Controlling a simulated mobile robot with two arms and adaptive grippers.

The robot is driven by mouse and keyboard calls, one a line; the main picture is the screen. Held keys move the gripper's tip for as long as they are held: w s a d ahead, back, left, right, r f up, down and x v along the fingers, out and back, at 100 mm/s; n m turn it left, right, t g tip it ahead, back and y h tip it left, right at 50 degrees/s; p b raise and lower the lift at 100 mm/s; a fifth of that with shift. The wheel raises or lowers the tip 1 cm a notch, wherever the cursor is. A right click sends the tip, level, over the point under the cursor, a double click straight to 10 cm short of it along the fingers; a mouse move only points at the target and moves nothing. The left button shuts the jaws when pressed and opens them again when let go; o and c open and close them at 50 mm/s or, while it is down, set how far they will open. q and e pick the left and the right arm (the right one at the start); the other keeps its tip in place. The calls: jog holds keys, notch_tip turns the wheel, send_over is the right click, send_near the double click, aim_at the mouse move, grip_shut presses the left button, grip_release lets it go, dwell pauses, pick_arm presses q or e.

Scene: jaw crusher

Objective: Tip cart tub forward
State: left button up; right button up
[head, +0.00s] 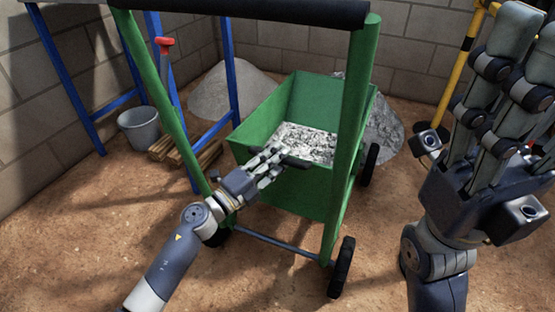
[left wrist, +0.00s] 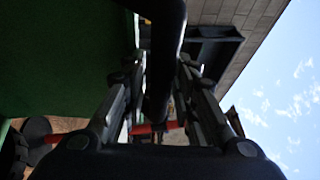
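The green cart tub (head: 310,95) stands in front of me with a pale grey and white load (head: 305,142) in it. A black handle bar (head: 295,162) is at its near rim; it also shows in the left wrist view (left wrist: 165,30). My left gripper (head: 273,163) is at this bar, with the bar between its fingers. In the left wrist view a gap shows beside the bar, so the fingers look open around it; contact is hard to judge. My right gripper (head: 525,60) is raised at the right, apart from the cart, fingers spread and empty.
The cart's green frame (head: 350,140) with a black top bar (head: 250,10) rises close to my left arm. Wheels (head: 341,267) rest on brown ground. A grey bucket (head: 139,128), blue posts (head: 225,70), grey heaps (head: 230,90) and a block wall lie behind.

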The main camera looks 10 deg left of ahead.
pick_arm(q)
jog(key=shift+w+d, duration=0.1)
jog(key=shift+w, duration=0.05)
jog(key=shift+c, duration=0.5)
grip_shut()
jog(key=shift+r, duration=0.1)
